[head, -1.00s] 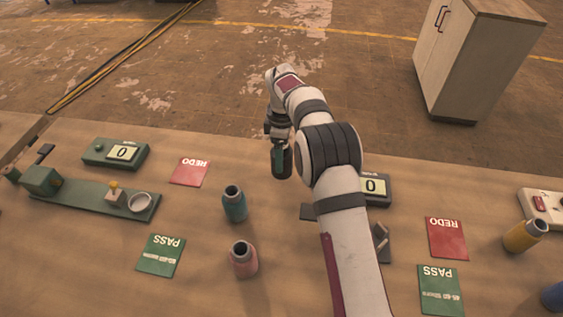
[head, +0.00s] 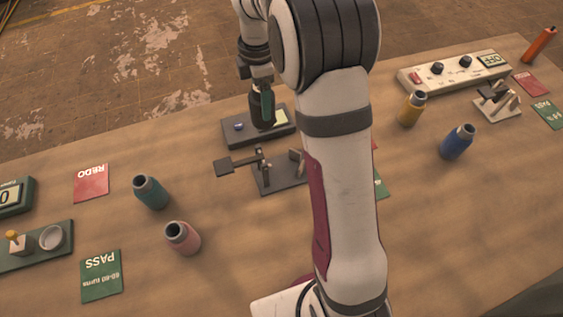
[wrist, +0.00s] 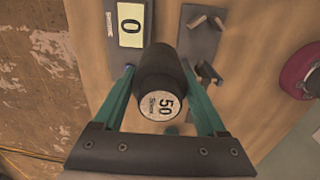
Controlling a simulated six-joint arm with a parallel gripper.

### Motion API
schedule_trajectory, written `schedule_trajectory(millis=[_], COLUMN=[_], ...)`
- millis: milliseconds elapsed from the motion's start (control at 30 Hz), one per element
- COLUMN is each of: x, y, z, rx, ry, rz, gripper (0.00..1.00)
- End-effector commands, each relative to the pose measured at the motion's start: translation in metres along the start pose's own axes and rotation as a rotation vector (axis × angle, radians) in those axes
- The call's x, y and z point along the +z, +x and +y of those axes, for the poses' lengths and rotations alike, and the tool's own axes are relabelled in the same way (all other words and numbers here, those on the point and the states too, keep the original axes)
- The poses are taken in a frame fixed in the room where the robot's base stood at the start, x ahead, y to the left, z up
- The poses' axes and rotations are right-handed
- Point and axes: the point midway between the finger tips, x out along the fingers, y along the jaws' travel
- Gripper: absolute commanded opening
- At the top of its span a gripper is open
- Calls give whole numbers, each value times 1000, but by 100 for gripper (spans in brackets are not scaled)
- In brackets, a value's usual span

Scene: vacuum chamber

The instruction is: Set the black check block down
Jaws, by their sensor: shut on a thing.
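The black check block (wrist: 158,72) is a dark cylinder with a round pale end label reading 50. My gripper (wrist: 162,98) is shut on it, with a green finger on each side. In the head view my gripper (head: 262,92) points down with the block over the dark meter (head: 236,133) at the table's far side. The meter also shows in the wrist view (wrist: 112,70), with a lit display reading 0. The block and finger cover part of the meter; I cannot tell whether the block touches it.
A dark stand with a flat paddle (head: 280,178) is close in front of the meter. A teal bottle (head: 151,192) and a pink bottle (head: 183,238) stand left, yellow (head: 411,108) and blue (head: 457,142) bottles right. A red REDO card (head: 91,182) and green PASS card (head: 101,275) lie left.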

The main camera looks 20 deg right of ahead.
Motion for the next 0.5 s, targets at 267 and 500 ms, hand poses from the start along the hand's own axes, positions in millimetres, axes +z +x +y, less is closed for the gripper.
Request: schedule_trajectory(millis=[267, 500], x=[102, 115], y=[-4, 4], z=[-114, -159], rx=[3, 3], ry=[4, -6], rz=[1, 3], gripper=[0, 0])
